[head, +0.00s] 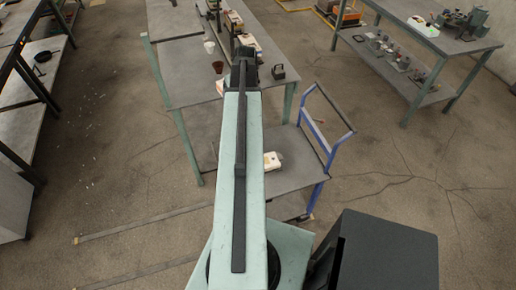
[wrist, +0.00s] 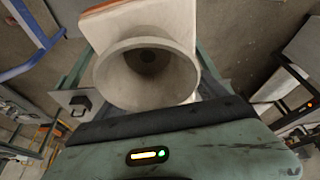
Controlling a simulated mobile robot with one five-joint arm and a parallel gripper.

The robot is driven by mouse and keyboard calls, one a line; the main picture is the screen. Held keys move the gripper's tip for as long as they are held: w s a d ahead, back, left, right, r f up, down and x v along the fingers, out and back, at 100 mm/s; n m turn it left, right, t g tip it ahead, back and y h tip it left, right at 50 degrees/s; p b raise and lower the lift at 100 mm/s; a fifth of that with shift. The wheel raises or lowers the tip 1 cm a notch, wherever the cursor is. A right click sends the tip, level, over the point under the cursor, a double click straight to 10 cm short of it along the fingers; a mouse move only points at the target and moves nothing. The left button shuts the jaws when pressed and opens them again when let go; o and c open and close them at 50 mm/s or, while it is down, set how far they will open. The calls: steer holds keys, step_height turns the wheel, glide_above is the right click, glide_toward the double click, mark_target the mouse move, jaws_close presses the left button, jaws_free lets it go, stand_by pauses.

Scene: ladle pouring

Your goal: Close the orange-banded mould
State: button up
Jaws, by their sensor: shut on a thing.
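A pale slab-like mould piece (wrist: 184,18) with an orange-brown edge fills the upper middle of the wrist view. A wide grey funnel (wrist: 110,82) with a dark hole at its bottom stands before it, close to my gripper. In the head view a pale, orange-edged piece (head: 220,87) shows just left of my arm, mostly hidden. My gripper (head: 245,58) is at the arm's far end, over the near part of the grey table. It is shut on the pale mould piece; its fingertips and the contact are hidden. I cannot tell the other mould half with certainty.
The grey table (head: 185,72) holds a brown cup (head: 218,67), a whitish cup (head: 209,47) and a dark block (head: 278,72). A blue-handled cart (head: 300,177) with a white block (head: 272,161) stands nearer. Another bench (head: 405,75) is at right. Floor between is open.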

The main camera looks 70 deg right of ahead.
steer(key=s+m+g, duration=0.1)
steer(key=m, duration=0.2)
steer(key=s+f+m+g+h+b, duration=0.1)
steer(key=s+m, duration=0.1)
steer(key=m, duration=0.1)
steer(key=s+a+f+m+g+b, duration=0.1)
steer(key=s+m, duration=0.1)
steer(key=m, duration=0.1)
steer(key=shift+s+a+h, duration=0.1)
steer(key=shift+s+h, duration=0.15)
steer(key=shift+h, duration=0.05)
steer(key=s+a+f+m+g+b, duration=0.1)
steer(key=s+f+m+b, duration=0.1)
steer(key=f+b, duration=0.5)
steer(key=s+a+f+m+g+y+b, duration=0.1)
steer(key=s+f+m+b, duration=0.1)
steer(key=f+m+b, duration=0.3)
steer(key=s+a+f+m+g+b, duration=0.2)
steer(key=f+m+b, duration=0.2)
steer(key=f+b, duration=0.7)
steer(key=shift+s+y, duration=0.3)
steer(key=shift+s, duration=0.05)
step_height(320, 180, down, 8)
steer(key=b, duration=0.7)
steer(key=shift+r+b, duration=0.2)
steer(key=shift+b, duration=0.15)
steer(key=shift+a+f+b, duration=0.1)
steer(key=shift+f+b, duration=0.4)
